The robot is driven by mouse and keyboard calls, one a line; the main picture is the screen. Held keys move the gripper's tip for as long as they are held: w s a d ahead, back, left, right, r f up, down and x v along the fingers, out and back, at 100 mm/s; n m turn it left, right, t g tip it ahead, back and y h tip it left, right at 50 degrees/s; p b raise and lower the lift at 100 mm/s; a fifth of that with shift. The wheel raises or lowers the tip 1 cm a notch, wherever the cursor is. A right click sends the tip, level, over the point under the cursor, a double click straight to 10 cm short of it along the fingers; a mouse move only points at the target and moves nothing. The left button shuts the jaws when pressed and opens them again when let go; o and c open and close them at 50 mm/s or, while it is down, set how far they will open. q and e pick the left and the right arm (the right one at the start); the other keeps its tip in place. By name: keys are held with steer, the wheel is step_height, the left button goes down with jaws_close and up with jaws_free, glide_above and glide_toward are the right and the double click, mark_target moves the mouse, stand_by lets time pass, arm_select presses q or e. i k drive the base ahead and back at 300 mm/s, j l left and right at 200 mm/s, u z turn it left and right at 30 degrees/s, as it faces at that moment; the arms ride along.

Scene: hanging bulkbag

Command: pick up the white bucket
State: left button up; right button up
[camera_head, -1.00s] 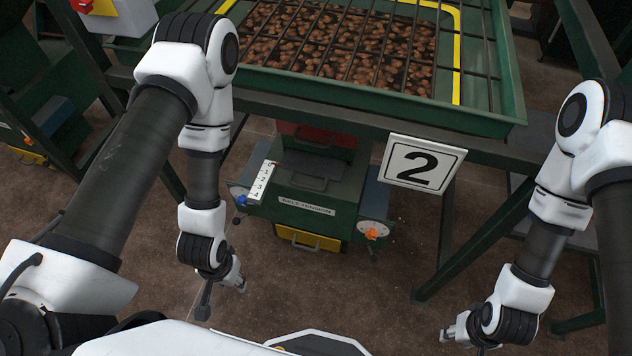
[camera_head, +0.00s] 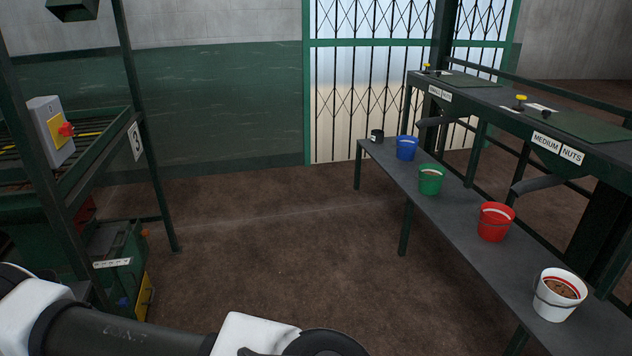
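The white bucket (camera_head: 556,296) stands upright at the near end of a long dark bench on the right. It holds brown contents, and a red line runs inside its rim. A thin handle hangs at its side. Part of my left arm crosses the bottom left of the view, but its gripper is out of frame. My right arm and gripper are not in view. Nothing touches the bucket.
On the dark bench (camera_head: 458,222) stand a red bucket (camera_head: 494,222), a green bucket (camera_head: 431,180), a blue bucket (camera_head: 407,148) and a small black pot (camera_head: 377,136). Chutes (camera_head: 538,184) hang above it. The brown floor between is clear.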

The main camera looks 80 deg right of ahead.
mark_target(553, 297)
steer(key=z, duration=4.3)
steer(key=u, duration=5.4)
steer(key=z, duration=5.4)
